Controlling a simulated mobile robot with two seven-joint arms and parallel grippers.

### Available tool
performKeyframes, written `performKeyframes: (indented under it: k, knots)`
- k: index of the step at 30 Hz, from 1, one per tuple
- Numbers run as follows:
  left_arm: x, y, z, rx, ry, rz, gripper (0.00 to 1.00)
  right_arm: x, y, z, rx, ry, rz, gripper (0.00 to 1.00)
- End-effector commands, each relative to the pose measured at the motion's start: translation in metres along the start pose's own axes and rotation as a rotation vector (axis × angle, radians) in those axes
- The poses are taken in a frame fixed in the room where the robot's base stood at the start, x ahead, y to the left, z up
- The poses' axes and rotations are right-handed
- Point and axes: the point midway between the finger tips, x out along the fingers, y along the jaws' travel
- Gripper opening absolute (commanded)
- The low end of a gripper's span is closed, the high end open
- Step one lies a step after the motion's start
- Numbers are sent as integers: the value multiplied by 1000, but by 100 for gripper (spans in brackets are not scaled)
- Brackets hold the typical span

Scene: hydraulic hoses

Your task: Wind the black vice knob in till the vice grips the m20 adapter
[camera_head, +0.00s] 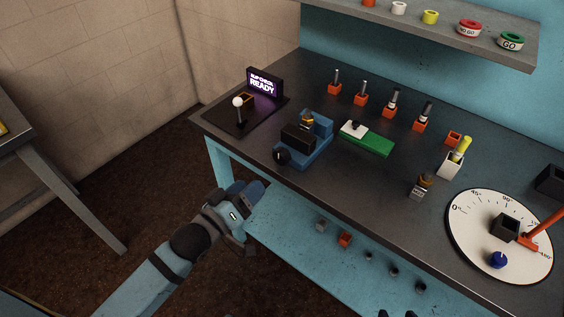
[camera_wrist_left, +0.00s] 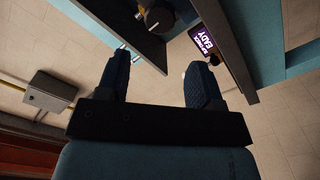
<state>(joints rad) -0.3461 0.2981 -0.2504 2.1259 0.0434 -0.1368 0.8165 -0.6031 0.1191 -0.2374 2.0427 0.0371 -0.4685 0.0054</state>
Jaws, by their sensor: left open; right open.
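The blue vice (camera_head: 318,140) stands near the bench's front edge. Its black knob (camera_head: 282,157) faces the front; the knob also shows in the left wrist view (camera_wrist_left: 158,18), beyond my fingertips. A brass-coloured piece, seemingly the m20 adapter (camera_head: 307,119), sits upright at the vice jaws; whether the jaws touch it I cannot tell. My left gripper (camera_head: 250,191) is open and empty, in front of and below the bench edge, apart from the knob. Its two spread fingers show in the left wrist view (camera_wrist_left: 158,75). Two dark fingertips at the bottom edge seem to be my right gripper (camera_head: 397,313), apart and empty.
Left of the vice is a dark panel with a white-knobbed lever (camera_head: 239,110) and a lit READY sign (camera_head: 263,84). A green-and-white block (camera_head: 370,141) lies right of the vice. A dial (camera_head: 480,235) lies at right. The bench's front edge (camera_head: 250,153) is between my left gripper and the vice.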

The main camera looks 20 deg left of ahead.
Motion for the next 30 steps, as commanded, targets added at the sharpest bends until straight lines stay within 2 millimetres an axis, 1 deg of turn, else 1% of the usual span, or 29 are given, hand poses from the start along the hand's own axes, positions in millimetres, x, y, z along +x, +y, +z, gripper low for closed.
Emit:
performKeyframes:
  k: [1,9,12,15,18,21,30]
  knots:
    - [11,1,-2,1,3,2,60,0,-1,-2,1,3,0,58]
    - [69,1,-1,2,1,2,60,0,0,-3,1,8,3,58]
    - [87,0,0,1,1,0,60,0,2,-2,-1,6,5,58]
    - [102,0,0,1,0,1,60,0,4,-1,-4,4,6,58]
    - [111,0,0,1,-1,0,60,-1,5,1,-8,0,7,58]
    - [116,0,0,1,-1,0,60,-2,5,3,-10,-4,7,58]
    - [118,0,1,1,-2,-1,60,-2,4,4,-7,-6,6,58]
